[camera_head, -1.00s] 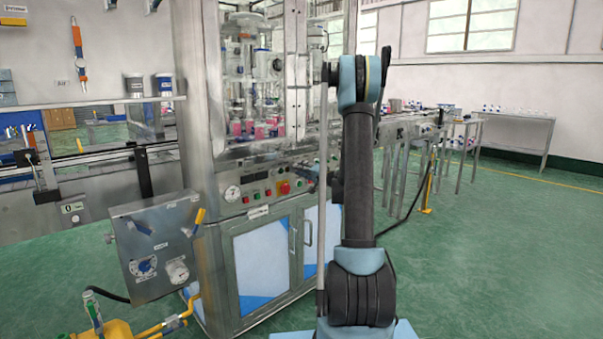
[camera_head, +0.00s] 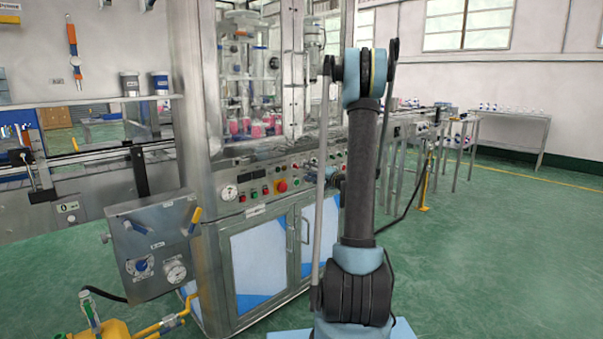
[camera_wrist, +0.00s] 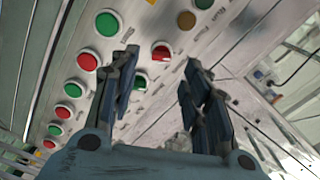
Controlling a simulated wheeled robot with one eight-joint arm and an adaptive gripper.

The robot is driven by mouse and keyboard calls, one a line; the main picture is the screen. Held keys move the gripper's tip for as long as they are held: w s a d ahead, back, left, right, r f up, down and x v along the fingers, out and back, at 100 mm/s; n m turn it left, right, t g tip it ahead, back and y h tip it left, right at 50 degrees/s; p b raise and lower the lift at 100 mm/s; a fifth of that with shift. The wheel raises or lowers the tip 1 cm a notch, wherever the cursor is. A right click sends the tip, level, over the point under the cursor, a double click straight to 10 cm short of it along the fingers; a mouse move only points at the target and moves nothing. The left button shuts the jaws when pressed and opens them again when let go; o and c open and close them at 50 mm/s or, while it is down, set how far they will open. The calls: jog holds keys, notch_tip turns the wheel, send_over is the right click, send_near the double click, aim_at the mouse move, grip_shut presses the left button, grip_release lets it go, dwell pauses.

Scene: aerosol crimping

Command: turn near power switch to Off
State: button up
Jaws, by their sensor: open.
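The control panel (camera_head: 262,192) of the glass-fronted machine carries small knobs and buttons, and a red knob on a yellow plate (camera_head: 282,185). In the wrist view, the panel (camera_wrist: 165,95) runs diagonally, with rows of red and green buttons. My gripper (camera_wrist: 158,62) is open and empty in front of it. A red button (camera_wrist: 160,50) shows between its fingers, and a green button (camera_wrist: 140,80) lies by the left finger. I cannot tell which control is the near power switch, or its setting. In the head view my arm largely hides the gripper.
A grey gauge box (camera_head: 155,250) with a yellow lever stands at the front left, above yellow piping (camera_head: 165,325). Cabinet doors (camera_head: 262,262) lie under the panel. A conveyor line (camera_head: 430,122) runs behind on the right. Green floor (camera_head: 500,250) is open at the right.

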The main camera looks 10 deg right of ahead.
jog(key=shift+v, duration=2.7)
jog(key=shift+a, duration=0.1)
jog(key=s+a+n+g+h, duration=0.1)
jog(key=s+a+g, duration=0.25)
jog(key=s, duration=0.35)
jog(key=s+a+f+n+g+h, duration=0.1)
jog(key=s+a+n+g, duration=0.1)
jog(key=s+a, duration=0.35)
jog(key=s+a+n+g+h, duration=0.1)
jog(key=s+a+g, duration=0.2)
jog(key=s, duration=0.5)
jog(key=s+d+f+g+h, duration=0.1)
jog(key=s+d+f+h, duration=0.1)
jog(key=s, duration=0.6)
jog(key=s+d+f+n+g+h, duration=0.1)
jog(key=s+d+f+h, duration=0.2)
jog(key=s, duration=0.6)
jog(key=s+d+f+n+g+h, duration=0.1)
jog(key=s+d+f+g+h, duration=0.1)
jog(key=s, duration=0.7)
notch_tip(320, 180, down, 2)
jog(key=shift+d+f, duration=0.25)
jog(key=shift+d, duration=0.5)
jog(key=shift+s, duration=0.15)
